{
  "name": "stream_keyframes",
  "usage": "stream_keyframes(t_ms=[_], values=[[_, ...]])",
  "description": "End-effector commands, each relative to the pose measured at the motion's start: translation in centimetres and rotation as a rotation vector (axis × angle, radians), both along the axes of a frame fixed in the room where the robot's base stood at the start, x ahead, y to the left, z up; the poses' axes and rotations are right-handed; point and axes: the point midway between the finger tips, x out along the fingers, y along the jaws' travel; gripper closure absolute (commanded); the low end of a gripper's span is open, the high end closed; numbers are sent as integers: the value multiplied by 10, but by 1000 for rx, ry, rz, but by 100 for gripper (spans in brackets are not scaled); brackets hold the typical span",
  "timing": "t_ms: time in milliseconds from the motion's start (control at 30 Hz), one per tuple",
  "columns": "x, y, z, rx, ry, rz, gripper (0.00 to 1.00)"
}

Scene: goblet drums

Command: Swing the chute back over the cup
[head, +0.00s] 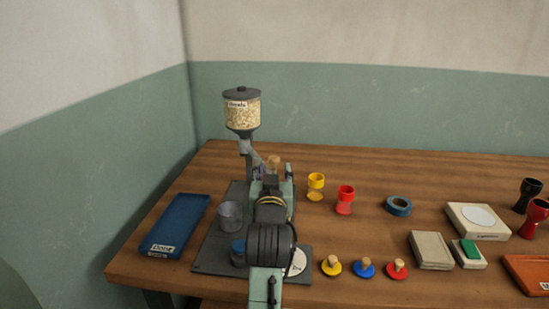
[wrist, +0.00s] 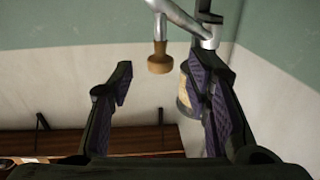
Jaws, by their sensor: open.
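The hopper (head: 242,110), a clear jar of pale pieces with a dark lid, stands on a grey post. The grey chute (head: 256,157) runs from below it down to the right, ending near a wooden knob (head: 273,161). A grey cup (head: 231,215) stands on the dark base plate (head: 213,255), left of the chute's end. My gripper (head: 272,178) is just in front of the knob, its fingers largely hidden by my arm. In the wrist view my gripper (wrist: 163,90) is open and empty. The knob (wrist: 160,58) shows between and beyond the fingertips, with no visible contact.
A blue tray (head: 175,225) lies at the left. A dark blue container (head: 238,252) and a white disc (head: 295,262) are on the plate. Yellow (head: 316,181) and red (head: 345,200) goblet shapes stand at right. Knobbed discs (head: 364,268) lie in front.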

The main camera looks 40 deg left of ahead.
Motion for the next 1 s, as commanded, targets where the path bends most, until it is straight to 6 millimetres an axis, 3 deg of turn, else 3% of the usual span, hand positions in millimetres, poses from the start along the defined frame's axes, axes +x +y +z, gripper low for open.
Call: stream_keyframes(t_ms=[300, 667, 1000], values=[[35, 26, 2, 1, 0, 0, 56], [40, 30, 1, 1, -2, 0, 56], [40, 30, 1, 1, -2, 0, 78]])
